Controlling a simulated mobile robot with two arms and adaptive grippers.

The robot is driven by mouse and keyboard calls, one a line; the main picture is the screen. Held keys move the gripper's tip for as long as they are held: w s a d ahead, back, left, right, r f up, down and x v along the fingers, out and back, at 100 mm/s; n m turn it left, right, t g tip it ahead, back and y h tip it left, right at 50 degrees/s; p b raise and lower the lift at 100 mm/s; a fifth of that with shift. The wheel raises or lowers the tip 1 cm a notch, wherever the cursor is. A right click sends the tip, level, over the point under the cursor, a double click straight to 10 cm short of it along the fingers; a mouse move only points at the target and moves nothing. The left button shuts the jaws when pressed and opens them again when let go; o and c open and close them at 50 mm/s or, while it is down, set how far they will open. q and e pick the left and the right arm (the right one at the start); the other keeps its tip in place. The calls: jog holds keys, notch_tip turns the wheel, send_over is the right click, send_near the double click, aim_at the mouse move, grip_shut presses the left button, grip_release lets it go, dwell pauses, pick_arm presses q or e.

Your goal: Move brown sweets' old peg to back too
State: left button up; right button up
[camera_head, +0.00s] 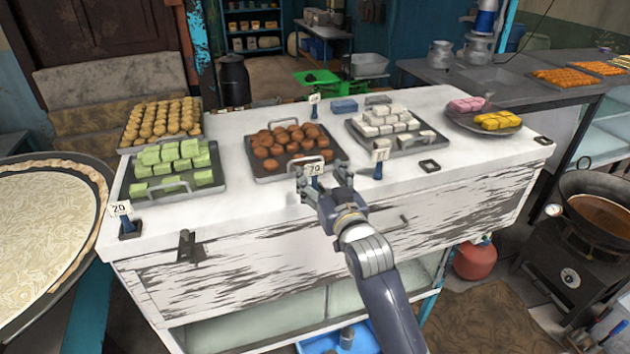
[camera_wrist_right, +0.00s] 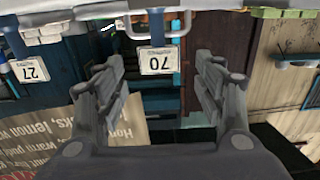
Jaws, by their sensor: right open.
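The brown sweets (camera_head: 290,138) are piled on a dark metal tray (camera_head: 262,172) in the middle of the white counter. A price peg with a white card reading 70 (camera_head: 314,169) stands at the tray's front edge. My right gripper (camera_head: 326,180) is open at this peg, above the counter's front edge. In the right wrist view the picture is upside down, and the 70 card (camera_wrist_right: 158,61) shows between and beyond the open fingers (camera_wrist_right: 160,85). I cannot tell whether they touch it. Another peg (camera_head: 314,101) stands behind the brown sweets' tray. My left gripper is not in view.
Green sweets (camera_head: 172,160) stand left and white sweets (camera_head: 385,121) right, on trays. Other pegs stand at the front left (camera_head: 124,218) and before the white sweets (camera_head: 379,161). A blue block (camera_head: 344,106) lies behind.

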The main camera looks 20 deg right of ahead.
aim_at(315, 167)
jog(key=w+p, duration=0.1)
jog(key=w, duration=0.2)
jog(key=shift+w+a, duration=0.1)
jog(key=shift+w, duration=0.1)
jog(key=shift+w+f+p, duration=0.15)
jog(key=shift+w+p, duration=0.2)
jog(key=shift+w, duration=0.2)
jog(key=c, duration=1.3)
jog(key=shift+o, duration=0.2)
jog(key=shift+r, duration=0.2)
